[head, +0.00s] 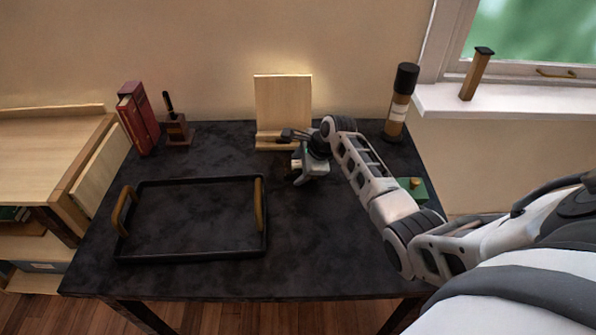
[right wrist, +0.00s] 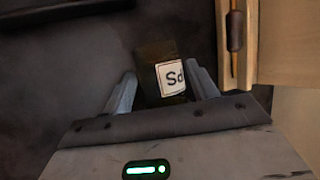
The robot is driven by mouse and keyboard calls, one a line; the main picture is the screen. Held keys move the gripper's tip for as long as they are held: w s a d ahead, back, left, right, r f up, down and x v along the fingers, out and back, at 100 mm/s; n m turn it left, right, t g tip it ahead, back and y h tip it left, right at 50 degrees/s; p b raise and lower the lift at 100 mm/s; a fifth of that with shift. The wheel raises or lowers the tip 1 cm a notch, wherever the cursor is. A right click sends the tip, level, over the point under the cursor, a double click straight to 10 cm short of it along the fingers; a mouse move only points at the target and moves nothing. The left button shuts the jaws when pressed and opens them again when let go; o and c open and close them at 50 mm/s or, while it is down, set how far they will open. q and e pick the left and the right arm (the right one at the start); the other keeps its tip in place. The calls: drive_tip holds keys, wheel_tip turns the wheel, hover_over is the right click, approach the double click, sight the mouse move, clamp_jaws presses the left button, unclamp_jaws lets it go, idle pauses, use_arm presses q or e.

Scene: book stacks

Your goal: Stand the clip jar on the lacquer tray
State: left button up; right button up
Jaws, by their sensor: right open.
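The clip jar (right wrist: 172,76) shows in the right wrist view as a small dark container with a white label reading "Sd". It is between the two open fingers of my right gripper (right wrist: 163,90), near their tips; I cannot tell whether they touch it. In the head view my right gripper (head: 299,176) is low over the table's middle, in front of the wooden stand, and I cannot clearly make out the jar there. The black lacquer tray (head: 190,255), with two wooden handles, lies flat and empty at the table's front left. My left gripper is out of view.
The wooden stand (head: 284,98) is just behind my right gripper. Red books (head: 140,118) and a small wooden holder (head: 178,130) stand at the back left. A tall dark-capped cylinder (head: 400,102) is at the back right, and a green box (head: 413,190) at the right edge.

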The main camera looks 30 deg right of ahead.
drive_tip(key=c, duration=0.9)
